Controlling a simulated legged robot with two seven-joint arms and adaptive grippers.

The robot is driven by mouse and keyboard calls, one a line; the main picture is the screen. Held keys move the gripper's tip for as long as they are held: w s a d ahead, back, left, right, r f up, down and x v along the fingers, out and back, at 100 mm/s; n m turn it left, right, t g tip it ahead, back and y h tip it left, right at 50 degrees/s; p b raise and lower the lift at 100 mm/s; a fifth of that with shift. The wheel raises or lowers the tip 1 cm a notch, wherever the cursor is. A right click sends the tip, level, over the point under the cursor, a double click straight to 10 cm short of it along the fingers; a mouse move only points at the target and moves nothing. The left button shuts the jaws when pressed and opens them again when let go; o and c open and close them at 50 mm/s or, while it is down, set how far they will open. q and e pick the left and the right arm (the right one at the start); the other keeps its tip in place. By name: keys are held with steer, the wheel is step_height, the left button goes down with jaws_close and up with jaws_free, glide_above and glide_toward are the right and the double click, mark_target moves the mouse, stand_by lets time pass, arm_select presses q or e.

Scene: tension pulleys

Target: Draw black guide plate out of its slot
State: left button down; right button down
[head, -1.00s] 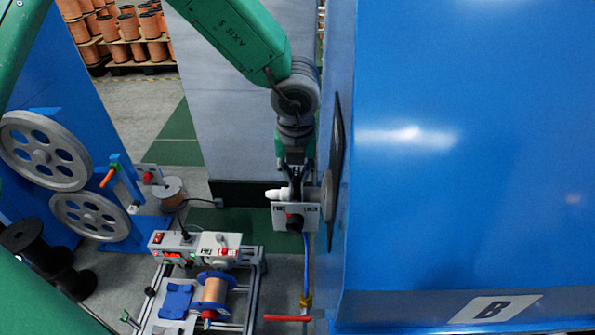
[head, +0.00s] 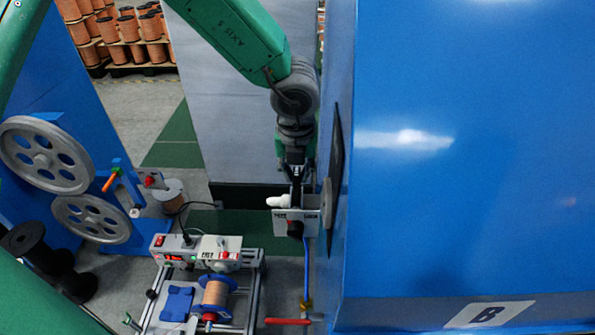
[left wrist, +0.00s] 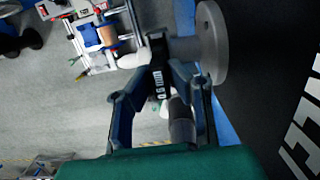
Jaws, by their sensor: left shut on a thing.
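The black guide plate (left wrist: 158,82), marked "0.6 mm", is between the fingers of my left gripper (left wrist: 158,100) in the left wrist view. In the head view my left gripper (head: 293,172) points down and is shut on the plate (head: 296,196), directly above the grey pulley box (head: 311,222). The plate stands upright above the box's top edge. Whether its lower end is still in the slot cannot be told. A white knob (head: 280,202) sticks out left beside it, and a grey round pulley (head: 327,203) is at the right. My right gripper is not in view.
A large blue cabinet (head: 460,200) marked B stands close at the right. A blue hose (head: 306,265) hangs below the box. A bench with a control unit (head: 195,250) and copper spool (head: 215,293) is lower left. Two large wheels (head: 43,157) stand farther left.

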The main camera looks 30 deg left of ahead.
arm_select(q)
steer(key=shift+r, duration=0.1)
steer(key=shift+r+p, duration=1.05)
steer(key=shift+p, duration=0.05)
steer(key=shift+r+p, duration=0.5)
steer(key=shift+r, duration=1.45)
